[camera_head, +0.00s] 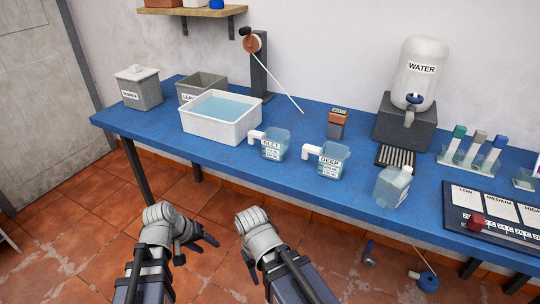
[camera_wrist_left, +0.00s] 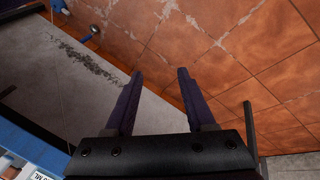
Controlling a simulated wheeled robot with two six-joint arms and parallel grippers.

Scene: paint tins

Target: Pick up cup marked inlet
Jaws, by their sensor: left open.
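The cup marked INLET (camera_head: 270,145) is a clear bluish cup with a white side handle or spout and a label. It stands upright on the blue table (camera_head: 225,158), in front of the white water basin. A similar cup marked DEEP (camera_head: 328,161) stands to its right. My left gripper (camera_head: 197,249) is low in front of the table, well apart from the cup. In the left wrist view, its two dark fingers (camera_wrist_left: 158,92) are spread with nothing between them. My right gripper (camera_head: 248,263) is also in front of the table; its jaws are not clear.
A white basin of water (camera_head: 236,131) stands behind the INLET cup. A thin white rod slants down from a dark post (camera_head: 259,72) behind it. A clear bottle (camera_head: 391,187), a water dispenser (camera_head: 420,75) and a sample rack (camera_head: 466,160) stand to the right.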

